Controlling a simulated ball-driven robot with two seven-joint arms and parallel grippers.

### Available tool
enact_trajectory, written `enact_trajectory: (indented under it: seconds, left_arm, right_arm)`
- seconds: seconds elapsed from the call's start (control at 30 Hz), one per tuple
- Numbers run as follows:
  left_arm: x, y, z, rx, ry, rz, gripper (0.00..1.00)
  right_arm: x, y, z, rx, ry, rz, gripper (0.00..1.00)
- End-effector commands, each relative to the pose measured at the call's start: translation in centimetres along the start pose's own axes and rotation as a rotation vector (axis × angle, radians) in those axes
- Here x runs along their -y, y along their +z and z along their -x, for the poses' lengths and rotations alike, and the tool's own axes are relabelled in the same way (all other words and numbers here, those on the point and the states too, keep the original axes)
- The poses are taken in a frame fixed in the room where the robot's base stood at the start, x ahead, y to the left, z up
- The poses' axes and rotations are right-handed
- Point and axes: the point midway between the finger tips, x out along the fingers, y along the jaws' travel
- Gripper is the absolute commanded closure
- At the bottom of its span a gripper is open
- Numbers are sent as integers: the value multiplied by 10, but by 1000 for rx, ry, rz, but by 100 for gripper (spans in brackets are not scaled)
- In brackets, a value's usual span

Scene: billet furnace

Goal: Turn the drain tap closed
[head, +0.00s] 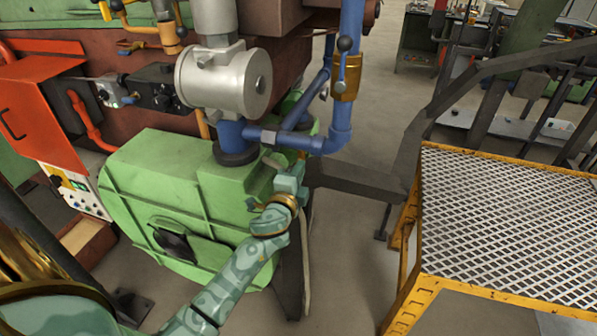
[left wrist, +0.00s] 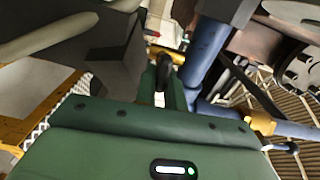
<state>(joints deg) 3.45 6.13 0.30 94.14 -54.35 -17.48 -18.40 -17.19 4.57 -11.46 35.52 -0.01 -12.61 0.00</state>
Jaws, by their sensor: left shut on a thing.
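My left gripper (head: 296,172) reaches up beside the green housing, just below the blue pipework. It is shut on a small dark handle (left wrist: 164,66), which shows between the fingers in the left wrist view and looks like the drain tap's handle. The tap's body is mostly hidden behind the fingers, and I cannot tell its turn angle. The left gripper also shows in the left wrist view (left wrist: 163,85). My right gripper is not in view.
Blue pipes (head: 342,118) with a brass valve (head: 346,82) rise close by. The green housing (head: 150,185) and a grey metal cylinder (head: 222,80) stand to the left. A yellow-framed grating platform (head: 500,225) is at right.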

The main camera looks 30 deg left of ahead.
Motion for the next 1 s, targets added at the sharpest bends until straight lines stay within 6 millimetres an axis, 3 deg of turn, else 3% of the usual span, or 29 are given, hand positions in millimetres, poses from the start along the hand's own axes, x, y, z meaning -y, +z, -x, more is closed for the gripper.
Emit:
enact_trajectory:
  seconds: [0.7, 0.73, 0.8, 1.0]
  left_arm:
    - [-3, 0, 1, 0, 4, -72, 100]
    - [-3, 0, 1, 0, 4, -72, 81]
    - [-3, 0, 1, 0, 3, -71, 67]
    - [-2, 0, 0, 0, 2, -70, 67]
  right_arm:
    - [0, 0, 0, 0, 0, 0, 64]
    - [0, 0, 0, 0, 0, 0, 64]
    - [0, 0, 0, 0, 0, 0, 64]
    - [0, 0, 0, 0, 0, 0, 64]
